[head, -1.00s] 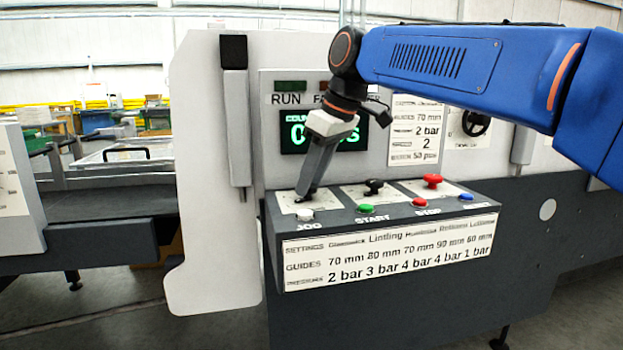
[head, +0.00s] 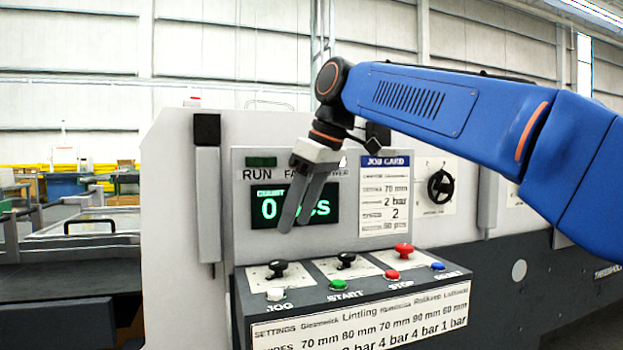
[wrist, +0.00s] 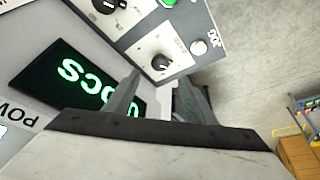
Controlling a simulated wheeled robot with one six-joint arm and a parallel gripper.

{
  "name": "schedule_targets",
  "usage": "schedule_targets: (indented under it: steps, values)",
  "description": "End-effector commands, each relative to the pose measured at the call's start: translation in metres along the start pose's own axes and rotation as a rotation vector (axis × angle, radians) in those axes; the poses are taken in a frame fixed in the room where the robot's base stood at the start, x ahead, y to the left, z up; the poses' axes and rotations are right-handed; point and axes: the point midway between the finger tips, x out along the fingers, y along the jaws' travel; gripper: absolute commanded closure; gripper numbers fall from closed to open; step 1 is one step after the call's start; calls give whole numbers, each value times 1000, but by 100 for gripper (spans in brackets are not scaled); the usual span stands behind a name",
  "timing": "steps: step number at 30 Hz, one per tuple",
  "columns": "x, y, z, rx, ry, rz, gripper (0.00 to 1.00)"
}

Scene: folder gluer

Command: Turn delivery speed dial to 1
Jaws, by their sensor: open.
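My gripper (head: 294,222) is open and empty, in front of the green count display (head: 268,207), and covers part of its digits. A black dial (head: 277,268) stands on the left plate of the sloped control panel, below my fingertips and apart from them. It also shows in the wrist view (wrist: 160,63), just beyond the gap between my fingers (wrist: 160,95). A second black dial (head: 346,260) stands on the middle plate, its edge visible in the wrist view. Their scale labels are too small to read, so I cannot tell which is delivery speed or its setting.
A red knob (head: 403,250) stands on the right plate. White (head: 276,294), green (head: 338,285), red (head: 392,275) and blue (head: 438,266) buttons line the panel front. A job card (head: 385,196) and black handwheel (head: 441,186) are to the right. A grey vertical bar (head: 208,205) stands left.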

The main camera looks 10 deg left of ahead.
Motion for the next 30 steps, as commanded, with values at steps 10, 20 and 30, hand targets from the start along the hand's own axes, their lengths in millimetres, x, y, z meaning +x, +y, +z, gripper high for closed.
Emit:
schedule_targets:
  steps: [10, 20, 30]
  values:
    - [-62, 1, -1, 0, 2, 1, 50]
    - [-80, 0, 0, 0, 0, 0, 50]
    - [-80, 3, 6, 17, 0, 6, 50]
